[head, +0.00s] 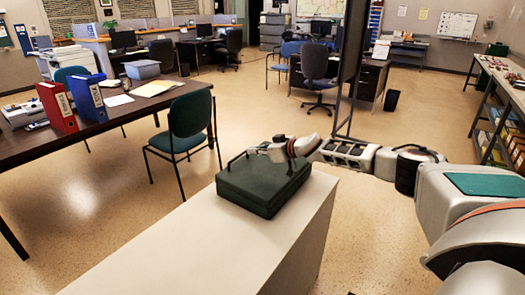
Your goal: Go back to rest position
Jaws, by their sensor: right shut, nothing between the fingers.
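My right arm reaches in from the right, and its gripper (262,150) is over the top of a dark green case (262,190). The fingers are shut and empty. They overlap the case's back upper edge in the picture; I cannot tell whether they touch it. The case lies flat and closed on a white cabinet top (200,245). My left gripper is not in view.
A dark table (150,103) with a red binder (57,106), a blue binder (89,98) and papers stands at the left. A green chair (190,125) is beside it. A dark upright panel on a stand (352,40) rises behind my right arm. Shelving (500,105) lines the right. Open floor lies between.

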